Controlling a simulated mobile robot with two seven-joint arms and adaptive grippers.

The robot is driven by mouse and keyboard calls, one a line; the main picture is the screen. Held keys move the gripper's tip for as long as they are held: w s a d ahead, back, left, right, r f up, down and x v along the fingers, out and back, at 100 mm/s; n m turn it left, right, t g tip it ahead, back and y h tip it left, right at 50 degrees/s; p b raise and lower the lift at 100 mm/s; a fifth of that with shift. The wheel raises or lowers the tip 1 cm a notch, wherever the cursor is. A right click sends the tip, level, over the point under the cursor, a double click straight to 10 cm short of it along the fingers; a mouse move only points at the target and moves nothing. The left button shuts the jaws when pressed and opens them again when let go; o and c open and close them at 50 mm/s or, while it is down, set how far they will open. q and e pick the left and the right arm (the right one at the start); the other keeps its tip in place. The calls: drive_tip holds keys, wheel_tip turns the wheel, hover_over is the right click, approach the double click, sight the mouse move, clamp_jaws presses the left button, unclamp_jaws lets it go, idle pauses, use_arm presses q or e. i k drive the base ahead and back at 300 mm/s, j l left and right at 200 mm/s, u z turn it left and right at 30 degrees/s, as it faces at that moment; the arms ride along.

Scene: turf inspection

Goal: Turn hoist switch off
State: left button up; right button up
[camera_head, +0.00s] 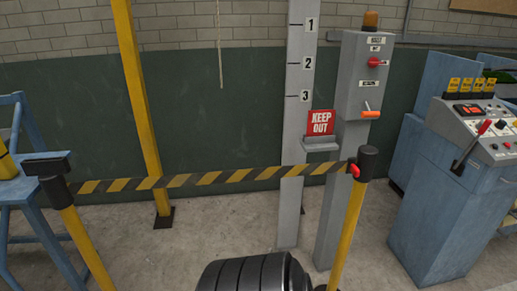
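A grey control box (358,85) tops a grey post behind the barrier tape. A red switch knob (376,62) sticks out to the right from its upper face, below small labels too blurred to read surely. An orange-tipped lever (370,114) sits lower on the same box, under another small label. I cannot tell for certain which of these is the hoist switch, or its on or off position. An amber beacon (370,20) stands on top of the box. Neither of my grippers is in view.
Black-and-yellow tape (210,178) runs between two yellow posts before the box. A red KEEP OUT sign (320,122) stands on a small ledge by a numbered grey column (300,70). A blue console (440,200) with a lever is at right, a blue frame (30,190) at left.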

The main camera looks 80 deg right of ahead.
sight(373, 62)
drive_tip(key=z, duration=3.45)
drive_tip(key=i+l, duration=0.2)
drive_tip(key=l+u, duration=0.05)
drive_tip(key=l, duration=0.05)
